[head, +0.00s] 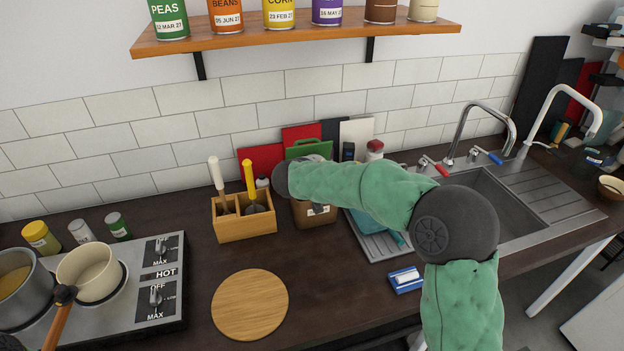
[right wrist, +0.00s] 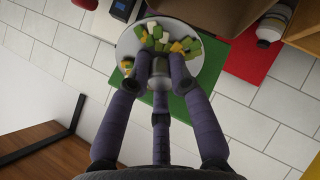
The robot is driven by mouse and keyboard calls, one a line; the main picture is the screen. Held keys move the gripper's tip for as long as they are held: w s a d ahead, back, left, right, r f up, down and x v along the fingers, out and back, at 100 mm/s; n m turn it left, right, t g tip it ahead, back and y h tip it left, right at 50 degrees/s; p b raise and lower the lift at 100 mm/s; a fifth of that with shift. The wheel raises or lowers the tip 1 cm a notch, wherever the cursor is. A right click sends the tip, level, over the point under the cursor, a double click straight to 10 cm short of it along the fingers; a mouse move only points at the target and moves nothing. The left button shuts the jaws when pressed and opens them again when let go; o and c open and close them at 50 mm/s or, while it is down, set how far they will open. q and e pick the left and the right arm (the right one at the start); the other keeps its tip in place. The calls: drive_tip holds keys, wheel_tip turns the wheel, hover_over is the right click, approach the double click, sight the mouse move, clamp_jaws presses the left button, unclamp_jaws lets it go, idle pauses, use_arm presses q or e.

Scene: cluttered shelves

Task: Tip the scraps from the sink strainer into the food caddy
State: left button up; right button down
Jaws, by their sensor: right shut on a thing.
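The sink strainer (right wrist: 128,46) is a pale grey round dish in the right wrist view, holding green, white and yellow scraps (right wrist: 170,40). My right gripper (right wrist: 160,75) is shut on its middle part. The scraps are still in the dish. The brown food caddy (head: 314,215) stands on the counter in the head view, partly behind my right arm, its opening hidden. In the wrist view a brown box wall (right wrist: 210,15), likely the caddy's, is beside the strainer. In the head view my forearm reaches left over the caddy and hides the gripper. My left gripper is not in view.
A wooden utensil box (head: 244,225) stands just left of the caddy. A green panel (head: 308,149) and red boards lean on the wall behind. A sink (head: 490,210) is at right, a hob with pots (head: 120,310) at left. A round wooden board (head: 250,305) lies in front.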

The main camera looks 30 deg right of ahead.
drive_tip(key=shift+f+t+h+b, duration=0.4)
drive_tip(key=shift+f+t+b, duration=0.15)
drive_tip(key=shift+b, duration=2.45)
drive_tip(key=shift+s+f+t+h+b, duration=0.1)
drive_tip(key=shift+f+t+h+b, duration=0.05)
drive_tip(key=shift+t+h+b, duration=0.35)
drive_tip(key=shift+f+t+h, duration=0.3)
drive_tip(key=shift+t+h, duration=0.35)
drive_tip(key=shift+h, duration=0.05)
drive_tip(key=shift+a+f+t+h, duration=0.1)
drive_tip(key=shift+f+t+h, duration=0.25)
drive_tip(key=shift+t+h, duration=0.45)
drive_tip(key=shift+a+f+t+h, duration=0.1)
drive_tip(key=shift+f+t+h, duration=0.25)
drive_tip(key=shift+t+h, duration=0.4)
